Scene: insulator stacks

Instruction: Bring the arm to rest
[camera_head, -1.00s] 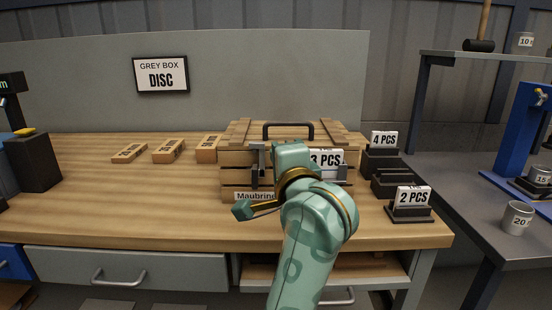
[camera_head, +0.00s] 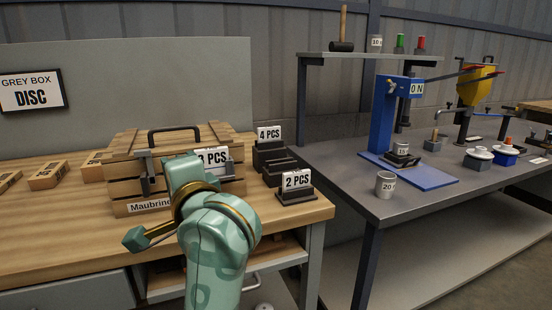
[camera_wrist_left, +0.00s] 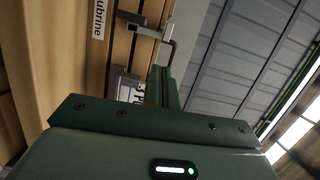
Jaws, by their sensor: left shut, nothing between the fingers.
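My left arm (camera_head: 216,245) is raised in front of the wooden crate (camera_head: 125,188) on the bench and hides part of its front. My left gripper (camera_head: 182,166) is at the upper end of that arm, before the crate's front. In the left wrist view my left gripper (camera_wrist_left: 164,85) shows as dark green fingers shut with nothing between them. Beyond it are the crate's slats, a grey latch (camera_wrist_left: 145,27) and a label. I cannot tell whether the gripper touches the crate. My right gripper is not in view.
Small boxes (camera_head: 48,175) lie left of the crate. Black stands with "4 PCS" (camera_head: 269,134) and "2 PCS" (camera_head: 296,181) signs stand right of it. A grey table (camera_head: 330,170) to the right holds a blue press (camera_head: 384,115) and a cup marked 20 (camera_head: 385,185).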

